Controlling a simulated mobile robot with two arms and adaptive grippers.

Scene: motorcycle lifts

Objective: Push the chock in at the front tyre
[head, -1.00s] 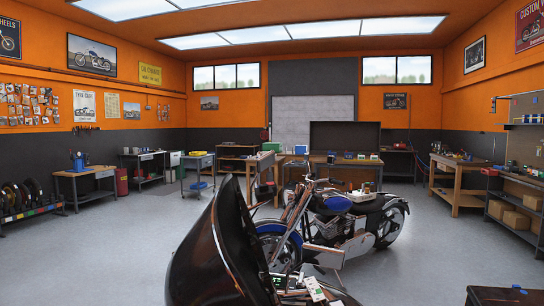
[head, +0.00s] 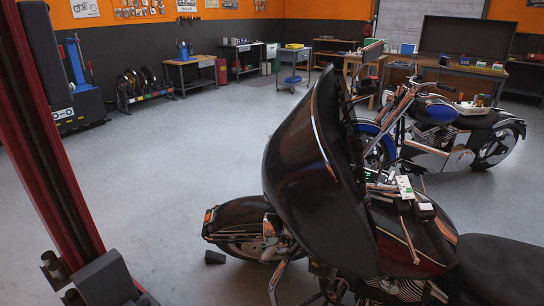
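The chock (head: 215,257) is a small dark block on the grey floor, at the left end of the near motorcycle. The front tyre (head: 236,248) of that motorcycle shows low under its dark front fender (head: 236,217), just right of the chock. I cannot tell whether chock and tyre touch. The near motorcycle's big dark fairing (head: 312,170) stands above and hides part of the wheel area. Neither of my grippers is in the picture.
A red lift post (head: 50,150) with dark brackets (head: 105,280) stands at the left. A blue motorcycle (head: 440,125) stands behind the near one. A tyre rack (head: 145,92), workbench (head: 190,75) and cart (head: 293,68) line the back. Open floor (head: 170,170) lies between.

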